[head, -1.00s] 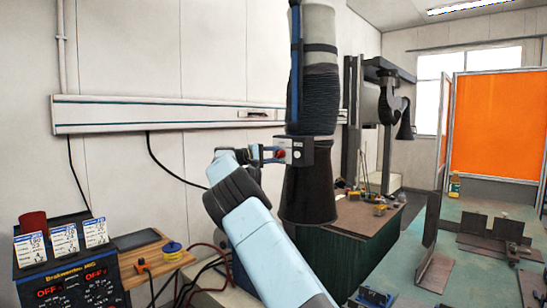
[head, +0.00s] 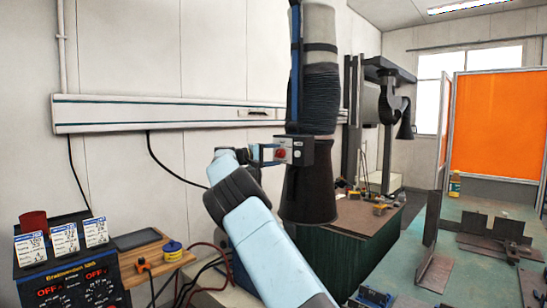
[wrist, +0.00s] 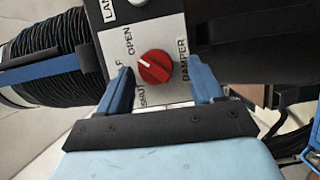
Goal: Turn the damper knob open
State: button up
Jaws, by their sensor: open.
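The red damper knob (wrist: 155,66) sits on a grey control box (head: 308,151) fixed to the extraction hood (head: 309,195). In the wrist view its white mark lies toward the left side, near a partly hidden label ending in F. OPEN is printed at upper left of the knob, SHUT at lower left and DAMPER at right. My gripper (wrist: 160,68) is open, with one blue finger on each side of the knob and visible gaps between. In the head view my gripper (head: 265,153) is close in front of the box; contact with the knob cannot be told.
A ribbed hose (head: 318,90) rises above the hood. A wall duct (head: 170,115) runs behind. A welding power unit (head: 75,282) stands at lower left beside a small wooden shelf (head: 150,262). A bench with a dark top (head: 365,218) lies behind the hood.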

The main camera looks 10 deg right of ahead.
jog(key=v, duration=1.4)
jog(key=shift+w+d, duration=0.1)
jog(key=s+d+r+m+g+y, duration=0.1)
jog(key=s+d+y, duration=0.2)
jog(key=s+d, duration=0.5)
jog(key=s+d+r+g+y, duration=0.1)
jog(key=s+d+y, duration=0.25)
jog(key=d, duration=0.95)
jog(key=s+d+y, duration=0.3)
jog(key=s+d, duration=0.1)
jog(key=s, duration=0.4)
jog(key=s+a+f+m+t+y, duration=0.1)
jog(key=s+a+f+y, duration=0.15)
jog(key=s, duration=0.95)
jog(key=s+a+f+t+y, duration=0.1)
jog(key=s+y, duration=0.2)
jog(key=s, duration=0.9)
jog(key=s+a+f+y, duration=0.1)
jog(key=s+a+f, duration=0.2)
jog(key=s, duration=0.6)
jog(key=s+a+f+t+y, duration=0.1)
jog(key=s+a+f, duration=0.3)
jog(key=s, duration=0.5)
notch_tip(320, 180, down, 2)
jog(key=shift+a+f+m, duration=0.1)
jog(key=shift+a+m, duration=0.2)
